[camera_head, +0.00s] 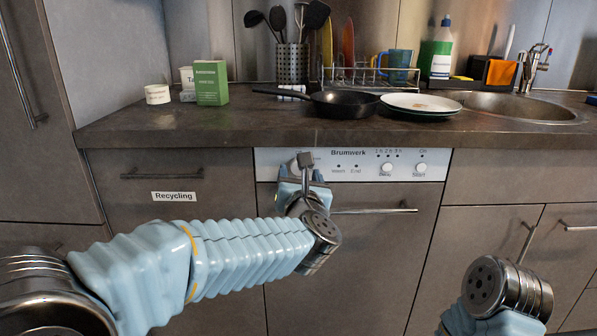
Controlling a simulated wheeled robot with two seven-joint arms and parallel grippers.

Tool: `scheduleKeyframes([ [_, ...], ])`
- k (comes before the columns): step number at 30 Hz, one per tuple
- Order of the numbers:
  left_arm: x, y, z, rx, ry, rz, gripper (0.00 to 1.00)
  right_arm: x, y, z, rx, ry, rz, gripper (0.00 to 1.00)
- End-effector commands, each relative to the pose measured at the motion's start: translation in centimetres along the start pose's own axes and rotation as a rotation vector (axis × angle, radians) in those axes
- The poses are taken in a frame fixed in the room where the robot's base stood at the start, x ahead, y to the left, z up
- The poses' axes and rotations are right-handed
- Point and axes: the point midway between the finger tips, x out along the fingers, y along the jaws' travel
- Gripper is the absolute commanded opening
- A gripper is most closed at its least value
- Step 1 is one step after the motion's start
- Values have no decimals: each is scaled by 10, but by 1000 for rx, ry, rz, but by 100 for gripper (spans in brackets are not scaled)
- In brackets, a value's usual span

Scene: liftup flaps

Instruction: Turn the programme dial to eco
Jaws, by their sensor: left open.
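The dishwasher's white control panel (350,164) is below the worktop, marked Brumwerk, with small lights and two round buttons, the Delay button (387,168) and the Start button (421,168). My left gripper (303,172) is open in front of the panel's left part. A small grey block-like piece shows between its fingers; I cannot tell whether it is the programme dial or part of my gripper. The dial's markings, including eco, are hidden or too small to read. Contact with the panel cannot be told. My right arm shows at the lower right, its gripper out of view.
The dishwasher's bar handle (385,211) runs below the panel. The worktop (215,122) edge overhangs just above it. A black pan (345,105), a plate (420,103) and a green box (211,83) stand on top. A drawer marked Recycling (170,172) is at the left.

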Motion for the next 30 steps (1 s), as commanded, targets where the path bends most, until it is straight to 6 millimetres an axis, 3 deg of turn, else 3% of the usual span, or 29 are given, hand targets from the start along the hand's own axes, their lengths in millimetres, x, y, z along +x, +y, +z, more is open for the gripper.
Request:
scheduleKeyframes([
  [5, 15, 0, 0, 1, 0, 1, 63, -2, 0, 0, 0, 1, 1, 0],
  [14, 17, 0, 0, 0, 0, 0, 62, -2, 0, 0, 0, 1, 1, 0],
  [24, 16, 0, 0, 1, 0, 0, 9, -2, 0, 0, 0, 1, 1, 0],
  [30, 16, 0, -1, 11, 0, 0, 7, -1, 0, 0, 0, 1, 0, 0],
])
